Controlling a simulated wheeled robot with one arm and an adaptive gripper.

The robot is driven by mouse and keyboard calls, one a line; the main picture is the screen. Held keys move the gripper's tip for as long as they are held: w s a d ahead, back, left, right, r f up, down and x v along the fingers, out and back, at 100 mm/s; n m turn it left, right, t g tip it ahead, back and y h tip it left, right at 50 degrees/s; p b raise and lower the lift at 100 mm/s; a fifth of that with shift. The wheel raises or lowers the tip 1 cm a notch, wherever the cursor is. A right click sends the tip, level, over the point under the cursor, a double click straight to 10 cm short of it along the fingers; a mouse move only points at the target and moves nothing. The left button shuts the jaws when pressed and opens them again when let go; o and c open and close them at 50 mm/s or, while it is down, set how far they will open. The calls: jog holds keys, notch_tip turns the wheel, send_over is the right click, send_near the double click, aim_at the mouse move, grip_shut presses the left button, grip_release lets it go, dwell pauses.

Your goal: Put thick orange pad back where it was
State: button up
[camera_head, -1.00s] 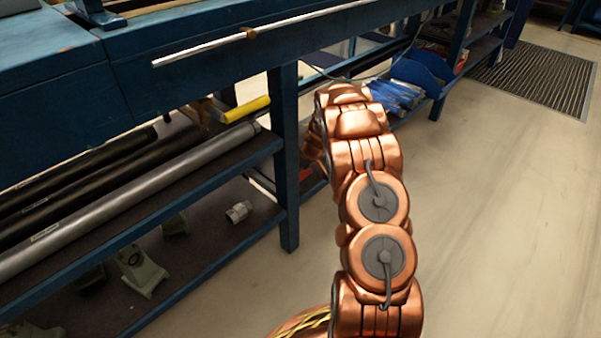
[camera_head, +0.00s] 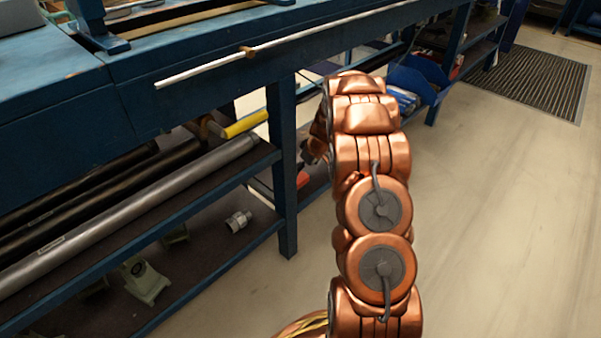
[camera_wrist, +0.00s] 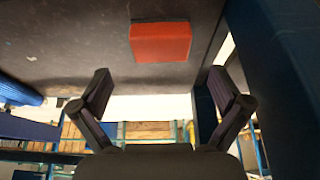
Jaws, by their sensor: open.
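A thick orange-red pad (camera_wrist: 160,42) lies on a dark shelf surface (camera_wrist: 70,40) in the wrist view, at the top middle. A small part of an orange-red thing, likely the same pad (camera_head: 302,179), shows on the lower shelf in the head view, beside the blue post. My gripper (camera_wrist: 163,88) is open and empty. Its two fingers are spread wider than the pad, and the pad appears beyond the fingertips, apart from them. In the head view my gripper is mostly hidden behind my copper arm, close to the shelf opening.
A blue post (camera_head: 283,165) stands left of my arm; a blue upright (camera_wrist: 270,70) is close to the right finger. Long pipes (camera_head: 130,213) and a yellow cylinder (camera_head: 245,123) fill the left shelf. A blue bin (camera_head: 412,80) stands behind my arm. The floor to the right is clear.

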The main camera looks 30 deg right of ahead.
jog(key=shift+p+v, duration=0.55)
jog(key=shift+v, duration=1.65)
